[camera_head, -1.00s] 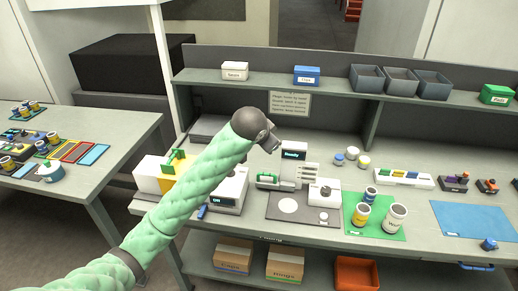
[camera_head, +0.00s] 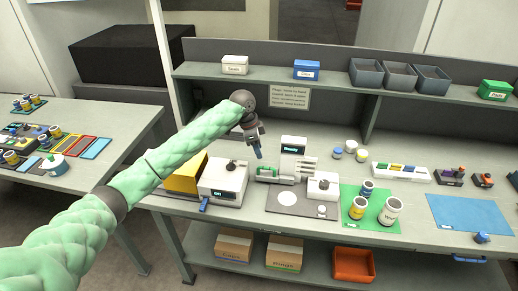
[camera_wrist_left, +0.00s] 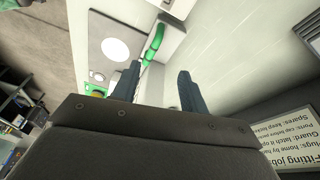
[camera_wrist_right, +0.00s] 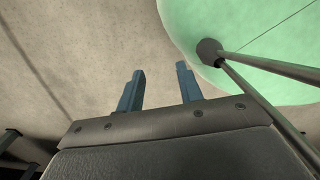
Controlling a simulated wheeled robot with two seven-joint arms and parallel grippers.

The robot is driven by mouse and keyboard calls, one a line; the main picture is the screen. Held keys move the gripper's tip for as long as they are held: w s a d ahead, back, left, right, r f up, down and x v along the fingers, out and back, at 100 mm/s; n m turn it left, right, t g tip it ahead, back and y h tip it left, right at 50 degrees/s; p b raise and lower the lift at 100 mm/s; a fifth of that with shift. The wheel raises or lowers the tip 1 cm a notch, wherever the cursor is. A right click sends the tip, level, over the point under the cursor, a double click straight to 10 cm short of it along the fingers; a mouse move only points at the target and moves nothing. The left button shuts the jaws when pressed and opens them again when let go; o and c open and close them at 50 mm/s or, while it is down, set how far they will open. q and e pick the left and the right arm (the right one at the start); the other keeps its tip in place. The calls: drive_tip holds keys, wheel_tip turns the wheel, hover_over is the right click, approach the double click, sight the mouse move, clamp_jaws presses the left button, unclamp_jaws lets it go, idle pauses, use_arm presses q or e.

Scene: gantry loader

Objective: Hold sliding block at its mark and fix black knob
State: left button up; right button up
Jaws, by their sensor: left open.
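My left gripper (camera_head: 258,153) hangs fingers down above the bench, behind and left of the loader, which has a lit display (camera_head: 293,148). In the left wrist view its fingers (camera_wrist_left: 158,85) are apart with nothing between them. A green handle (camera_wrist_left: 153,42) shows beyond them; it also shows in the head view (camera_head: 267,171), at the loader's left. A white block (camera_head: 322,188) with a small dark top piece stands at the loader's right; I cannot tell whether this is the sliding block and knob. My right gripper (camera_wrist_right: 160,72) is open and empty, outside the head view.
A white unit (camera_head: 222,184) with a lit display and dark top knob stands left of the loader, beside a yellow box (camera_head: 186,177). A green mat (camera_head: 372,230) with several jars lies to the right. A blue mat (camera_head: 465,213) is clear. A shelf (camera_head: 330,82) runs behind.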

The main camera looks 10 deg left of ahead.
use_arm(q)
drive_tip(key=shift+s+d+m, duration=0.3)
drive_tip(key=shift+s+m, duration=0.1)
drive_tip(key=shift+m, duration=0.9)
use_arm(e)
drive_tip(key=w+t, duration=0.1)
drive_tip(key=w, duration=0.2)
drive_tip(key=shift+w+a+r+t, duration=0.1)
drive_tip(key=shift+a+t, duration=0.25)
drive_tip(key=shift+t, duration=0.05)
use_arm(q)
drive_tip(key=shift+b+x, duration=0.95)
drive_tip(key=shift+x, duration=0.3)
drive_tip(key=b+x, duration=0.2)
drive_tip(key=shift+s+d+f, duration=0.1)
drive_tip(key=shift+d+f, duration=0.1)
drive_tip(key=shift+f, duration=0.1)
drive_tip(key=shift+d+f, duration=0.1)
drive_tip(key=shift+f, duration=0.15)
drive_tip(key=shift+x, duration=1.6)
use_arm(e)
drive_tip(key=w+a+r, duration=0.2)
drive_tip(key=w+r, duration=0.1)
drive_tip(key=w, duration=0.4)
drive_tip(key=shift+w+a+r+y, duration=0.2)
drive_tip(key=shift+w+r+y, duration=0.05)
drive_tip(key=shift+w+y, duration=0.1)
drive_tip(key=shift+r, duration=0.1)
